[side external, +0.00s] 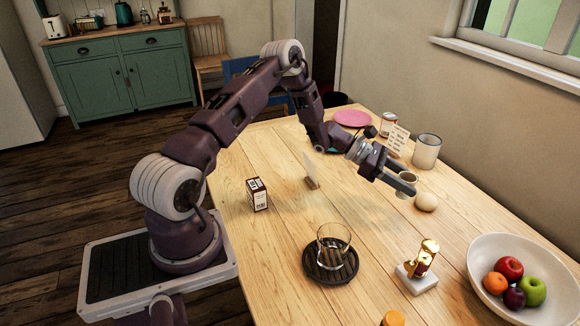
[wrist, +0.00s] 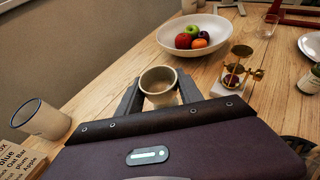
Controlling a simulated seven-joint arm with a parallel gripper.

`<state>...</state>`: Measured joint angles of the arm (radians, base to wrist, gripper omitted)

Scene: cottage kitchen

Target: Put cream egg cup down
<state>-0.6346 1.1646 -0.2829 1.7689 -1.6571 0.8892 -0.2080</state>
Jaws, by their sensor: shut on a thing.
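The cream egg cup (side external: 407,179) is upright between the fingers of my gripper (side external: 402,187), over the right part of the wooden table. In the wrist view, the egg cup (wrist: 158,80) shows its open, empty-looking mouth, with a finger on each side. My gripper (wrist: 158,92) is shut on it. The cup's lower part is partly hidden by the fingers, and I cannot tell whether its base touches the table.
A pale mug (side external: 427,151), a text card (side external: 397,139) and a tin (side external: 389,122) stand behind the gripper. A fruit bowl (side external: 478,255), brass device (side external: 424,262) and a glass (side external: 333,246) on a dark mat (side external: 313,262) are nearer. Bare table (side external: 375,225) lies between.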

